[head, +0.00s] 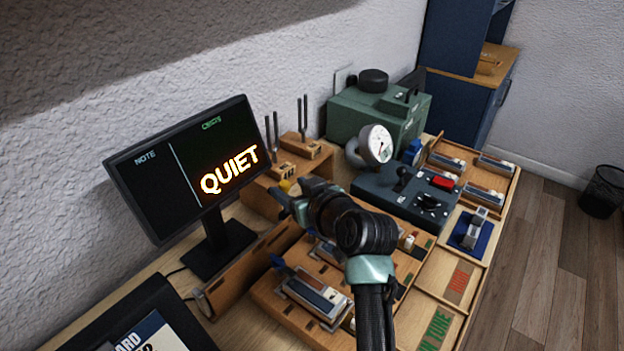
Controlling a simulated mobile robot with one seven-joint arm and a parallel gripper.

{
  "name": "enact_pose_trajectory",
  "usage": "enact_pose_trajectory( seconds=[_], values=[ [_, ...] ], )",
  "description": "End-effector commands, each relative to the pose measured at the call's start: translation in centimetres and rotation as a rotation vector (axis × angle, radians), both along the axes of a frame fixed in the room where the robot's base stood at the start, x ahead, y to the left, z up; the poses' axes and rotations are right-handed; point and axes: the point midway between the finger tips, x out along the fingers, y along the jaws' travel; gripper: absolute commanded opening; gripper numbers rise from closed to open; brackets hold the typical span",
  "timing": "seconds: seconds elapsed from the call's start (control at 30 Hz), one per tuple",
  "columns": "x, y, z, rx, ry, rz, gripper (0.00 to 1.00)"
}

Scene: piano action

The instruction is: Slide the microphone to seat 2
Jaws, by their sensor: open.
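My gripper (282,200) is open and reaches left toward the wooden stand, above the back edge of the wooden bench block (262,296). A small yellow piece (287,185) shows right behind the fingertips; I cannot tell if it is part of the microphone or whether the fingers touch it. No microphone can be made out clearly, and no seat 2 mark is readable. My arm hides much of the middle of the block, where several metal-and-wood pieces (316,296) lie.
A monitor (185,165) reading "QUIET" stands left of my gripper. Tuning forks (303,118) stand on the wooden stand (262,203) behind. A green machine (352,113), a round gauge (377,144) and a dark control box (378,188) are to the right. Compartments with bars (492,162) lie farther right.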

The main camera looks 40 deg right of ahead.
Motion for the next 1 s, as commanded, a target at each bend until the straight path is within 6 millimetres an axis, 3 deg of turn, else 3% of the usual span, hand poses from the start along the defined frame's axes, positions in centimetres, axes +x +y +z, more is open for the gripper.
enact_pose_trajectory(
  seconds=[0.3,0.5,0.7,1.0],
  values=[
    [-5.6,1.1,2.4,0.0,-0.003,-0.002,0.59],
    [-8.3,1.7,3.5,0.0,-0.001,-0.001,0.59],
    [-9.4,1.9,4.0,0.001,0.0,0.0,0.59],
    [-9.5,1.9,4.0,0.001,0.0,0.0,0.59]
  ],
)
